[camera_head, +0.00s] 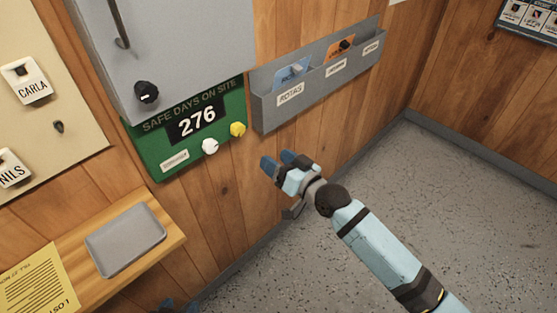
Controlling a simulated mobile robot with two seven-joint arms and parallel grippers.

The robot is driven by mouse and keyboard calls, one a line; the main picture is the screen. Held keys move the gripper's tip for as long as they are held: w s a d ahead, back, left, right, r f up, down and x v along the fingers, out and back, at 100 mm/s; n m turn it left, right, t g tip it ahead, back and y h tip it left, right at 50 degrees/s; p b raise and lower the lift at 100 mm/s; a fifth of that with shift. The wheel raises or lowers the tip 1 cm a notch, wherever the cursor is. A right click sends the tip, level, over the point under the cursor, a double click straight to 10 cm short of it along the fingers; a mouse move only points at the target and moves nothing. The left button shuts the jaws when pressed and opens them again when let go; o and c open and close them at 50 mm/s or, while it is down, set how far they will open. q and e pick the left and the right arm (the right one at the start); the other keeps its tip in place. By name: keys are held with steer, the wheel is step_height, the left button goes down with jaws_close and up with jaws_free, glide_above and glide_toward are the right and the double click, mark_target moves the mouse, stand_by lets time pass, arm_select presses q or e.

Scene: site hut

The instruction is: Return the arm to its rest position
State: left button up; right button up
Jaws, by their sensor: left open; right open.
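My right arm (375,240), pale blue with dark joints, reaches in from the lower right. Its gripper (278,161) has blue fingertips, is open and holds nothing that I can see. It is in front of the wood wall, below the grey wall rack (262,112) and to the right of the green board's yellow knob (237,129), seemingly apart from both. Of my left gripper (178,305), only dark blue tips show at the bottom edge, beside the wooden shelf; the rest of that arm is out of view.
The wooden shelf (174,231) at lower left bears a grey tray (125,240) and a yellow note (42,281). A grey cabinet (185,45) hangs above the green board (150,143). A cream board (50,115) is at left. The speckled floor (450,200) at right is clear.

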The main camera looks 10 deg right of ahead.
arm_select(q)
steer(key=shift+d, duration=0.1)
stand_by(0.3)
arm_select(e)
steer(key=s+d+f+g+h, duration=0.2)
steer(key=s+d+f+h, duration=0.25)
steer(key=s+f, duration=0.7)
steer(key=s+d+f+g+h, duration=0.25)
steer(key=s+d+f, duration=0.45)
steer(key=s, duration=0.8)
arm_select(q)
step_height(320, 180, up, 12)
steer(key=a+p, duration=0.1)
steer(key=p, duration=1.3)
steer(key=shift+s, duration=0.3)
arm_select(e)
step_height(320, 180, up, 12)
steer(key=shift+w+f+t, duration=0.15)
steer(key=shift+w+t, duration=0.2)
steer(key=shift+t, duration=0.1)
arm_select(q)
steer(key=shift+r, duration=0.2)
